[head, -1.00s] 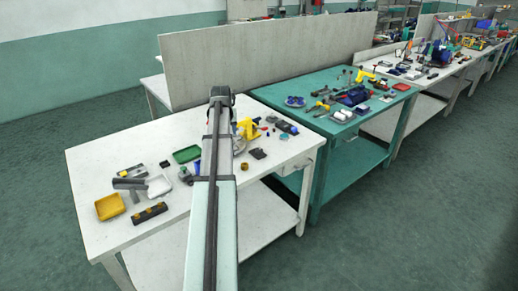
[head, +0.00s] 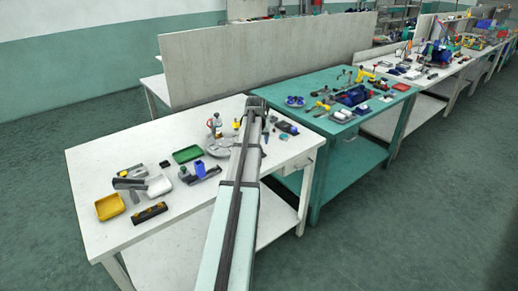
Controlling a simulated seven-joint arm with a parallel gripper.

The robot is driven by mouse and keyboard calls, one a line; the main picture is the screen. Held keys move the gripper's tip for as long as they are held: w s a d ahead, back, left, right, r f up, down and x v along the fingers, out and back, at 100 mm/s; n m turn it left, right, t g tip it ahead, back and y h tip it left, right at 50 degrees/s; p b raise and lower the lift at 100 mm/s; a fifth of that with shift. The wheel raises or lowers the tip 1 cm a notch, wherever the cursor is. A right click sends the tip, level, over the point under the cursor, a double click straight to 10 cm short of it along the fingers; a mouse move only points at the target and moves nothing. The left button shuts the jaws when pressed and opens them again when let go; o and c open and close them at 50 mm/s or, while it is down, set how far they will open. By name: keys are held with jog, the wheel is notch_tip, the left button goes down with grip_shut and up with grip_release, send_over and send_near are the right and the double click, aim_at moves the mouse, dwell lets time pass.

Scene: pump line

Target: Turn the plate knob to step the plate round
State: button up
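A round grey plate (head: 219,148) lies on the white bench, left of my arm, with small parts on and around it. A small upright item with an orange-red top (head: 216,124) stands at its back. I cannot tell which part is the plate knob; it may be hidden or too small. My arm reaches from the bottom of the head view to the bench's back right, past the plate's right side. My gripper is hidden behind the arm's far end, so neither its fingers nor anything in them shows.
The white bench (head: 110,157) also holds a green tray (head: 187,154), a yellow tray (head: 109,206), a white tray (head: 159,185), a blue item on a dark fixture (head: 200,170) and a dark block (head: 149,212). A teal bench (head: 318,90) with several tools stands to the right.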

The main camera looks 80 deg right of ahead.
jog(key=x, duration=0.7)
jog(key=shift+d+f, duration=0.1)
jog(key=c, duration=1)
